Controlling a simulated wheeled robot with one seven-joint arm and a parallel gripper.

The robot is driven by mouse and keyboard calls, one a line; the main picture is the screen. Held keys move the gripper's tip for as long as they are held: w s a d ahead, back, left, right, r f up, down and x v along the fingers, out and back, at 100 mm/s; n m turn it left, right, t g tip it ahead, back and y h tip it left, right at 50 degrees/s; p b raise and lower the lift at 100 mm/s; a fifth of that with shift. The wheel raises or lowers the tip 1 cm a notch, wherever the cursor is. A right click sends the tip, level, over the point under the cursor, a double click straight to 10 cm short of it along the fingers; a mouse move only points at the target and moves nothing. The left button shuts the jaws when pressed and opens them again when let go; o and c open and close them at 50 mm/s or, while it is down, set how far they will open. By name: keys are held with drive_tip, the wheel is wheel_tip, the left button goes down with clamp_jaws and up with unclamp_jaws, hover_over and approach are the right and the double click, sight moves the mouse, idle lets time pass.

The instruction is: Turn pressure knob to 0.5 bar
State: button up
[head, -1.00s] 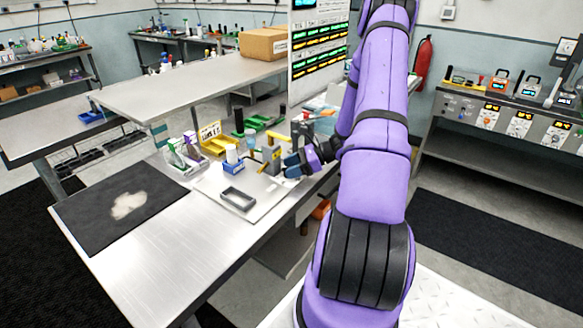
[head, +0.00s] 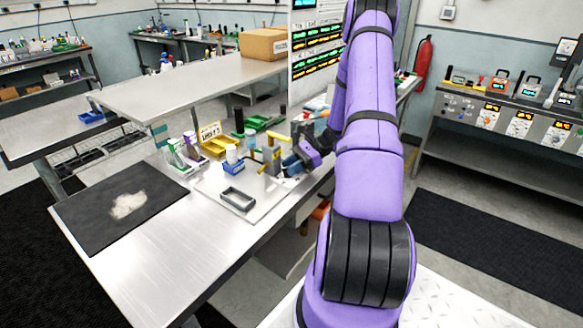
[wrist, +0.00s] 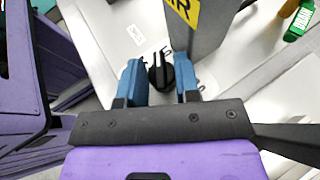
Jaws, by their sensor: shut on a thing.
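A black knob (wrist: 160,73) shows in the wrist view on a pale panel with printed marks, beside a grey block (wrist: 200,25) with a yellow label. My gripper (wrist: 159,80) has its two blue fingers on either side of the knob and is shut on it. The knob's pointer and the scale values are too small to read. In the head view my gripper (head: 289,165) is at the right edge of the pale board, next to a yellow and grey fixture (head: 271,158). The knob cannot be made out there.
The bench front is clear. A green bottle (wrist: 301,20) shows in the wrist view.

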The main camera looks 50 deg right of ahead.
drive_tip(key=shift+w+n+g+y, duration=0.15)
drive_tip(key=shift+n+g+y, duration=0.25)
drive_tip(key=shift+n+g, duration=0.75)
drive_tip(key=shift+g, duration=0.25)
drive_tip(key=o, duration=0.9)
drive_tip(key=shift+d+r, duration=0.1)
drive_tip(key=shift+d, duration=0.05)
